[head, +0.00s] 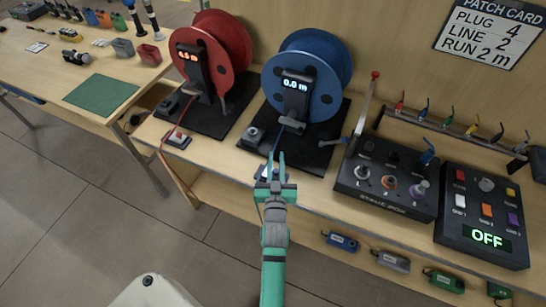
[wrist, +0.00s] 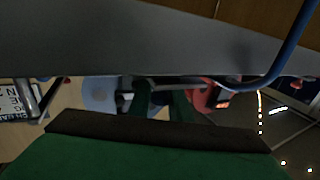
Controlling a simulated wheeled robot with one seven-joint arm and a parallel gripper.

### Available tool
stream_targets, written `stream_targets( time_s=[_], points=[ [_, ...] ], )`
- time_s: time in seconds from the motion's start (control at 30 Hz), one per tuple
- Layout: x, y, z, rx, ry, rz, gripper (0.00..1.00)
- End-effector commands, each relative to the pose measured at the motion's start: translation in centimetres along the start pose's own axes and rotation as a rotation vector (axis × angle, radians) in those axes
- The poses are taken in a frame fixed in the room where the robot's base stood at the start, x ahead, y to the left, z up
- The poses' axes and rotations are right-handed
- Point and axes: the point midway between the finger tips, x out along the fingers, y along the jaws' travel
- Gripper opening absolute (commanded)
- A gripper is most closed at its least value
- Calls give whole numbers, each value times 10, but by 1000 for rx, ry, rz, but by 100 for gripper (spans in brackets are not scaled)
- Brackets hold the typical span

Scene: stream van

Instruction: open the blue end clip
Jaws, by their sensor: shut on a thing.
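The blue reel (head: 322,62) stands on its black base at the bench's back, its display reading 0.0 m. Its blue cable (head: 279,140) runs down toward the bench's front edge and curves across the upper right of the wrist view (wrist: 288,48). The blue end clip (head: 263,173) is at the front edge below the reel, mostly hidden by my gripper. My gripper (head: 276,163) points at the reel and is shut on what appears to be the clip. The contact is hidden. A grey surface (wrist: 130,40) fills the top of the wrist view.
The red reel (head: 212,50) stands to the left, with a red end clip (head: 178,138) in front. A stage box (head: 385,180) and a switch box showing OFF (head: 485,213) stand to the right. Several small boxes sit on the lower shelf. A patch card (head: 491,30) hangs behind.

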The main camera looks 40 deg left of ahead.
Motion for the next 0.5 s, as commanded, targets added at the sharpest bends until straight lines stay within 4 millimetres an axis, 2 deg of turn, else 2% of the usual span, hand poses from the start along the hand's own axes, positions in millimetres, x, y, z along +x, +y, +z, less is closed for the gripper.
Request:
stream_targets(
  time_s=[0.37,0.4,0.43,0.5],
  points=[
    [-3,8,0,-3,-1,7,0],
    [-4,10,0,-2,-1,9,27],
    [-4,11,0,-2,-1,11,34],
    [-4,12,0,-2,-1,13,35]
  ],
)
